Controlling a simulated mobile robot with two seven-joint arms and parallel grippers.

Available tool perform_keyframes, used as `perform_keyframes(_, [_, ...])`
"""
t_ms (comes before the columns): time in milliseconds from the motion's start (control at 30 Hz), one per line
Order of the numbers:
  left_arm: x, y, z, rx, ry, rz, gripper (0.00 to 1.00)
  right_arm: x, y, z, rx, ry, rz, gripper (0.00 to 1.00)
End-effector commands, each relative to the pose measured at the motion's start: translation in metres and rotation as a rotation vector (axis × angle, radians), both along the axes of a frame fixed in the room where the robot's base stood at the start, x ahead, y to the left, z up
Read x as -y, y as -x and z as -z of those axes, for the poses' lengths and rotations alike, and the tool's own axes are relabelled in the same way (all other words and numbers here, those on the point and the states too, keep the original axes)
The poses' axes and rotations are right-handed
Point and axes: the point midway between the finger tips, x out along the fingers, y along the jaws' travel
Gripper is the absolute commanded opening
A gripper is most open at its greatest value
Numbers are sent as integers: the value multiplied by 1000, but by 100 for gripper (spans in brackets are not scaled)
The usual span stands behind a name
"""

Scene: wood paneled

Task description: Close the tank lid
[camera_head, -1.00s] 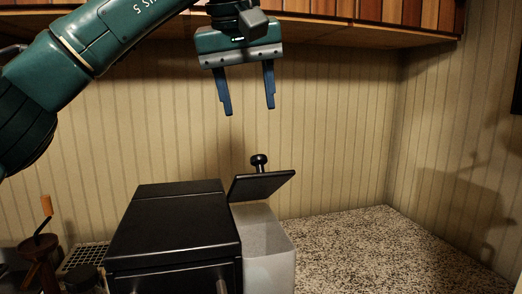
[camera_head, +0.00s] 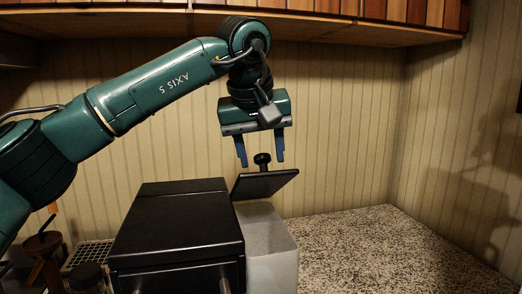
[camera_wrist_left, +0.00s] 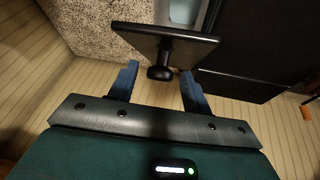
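My right gripper is in neither view.
A speckled countertop (camera_head: 375,250) is clear to the right of the tank. A wooden cabinet (camera_head: 330,30) hangs above the arm. A wire rack (camera_head: 90,253) and dark round items stand at the lower left. A striped wall is behind.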

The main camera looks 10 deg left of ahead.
Motion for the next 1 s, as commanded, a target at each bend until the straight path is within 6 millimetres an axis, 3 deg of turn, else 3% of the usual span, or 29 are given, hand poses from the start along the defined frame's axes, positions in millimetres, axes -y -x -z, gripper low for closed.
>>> perform_keyframes(567, [0, 0, -1, 0, 0, 0, 1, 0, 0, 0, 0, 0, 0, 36])
perform_keyframes(1000, [2, 4, 7, 30, -13, 2, 0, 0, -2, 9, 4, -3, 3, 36])
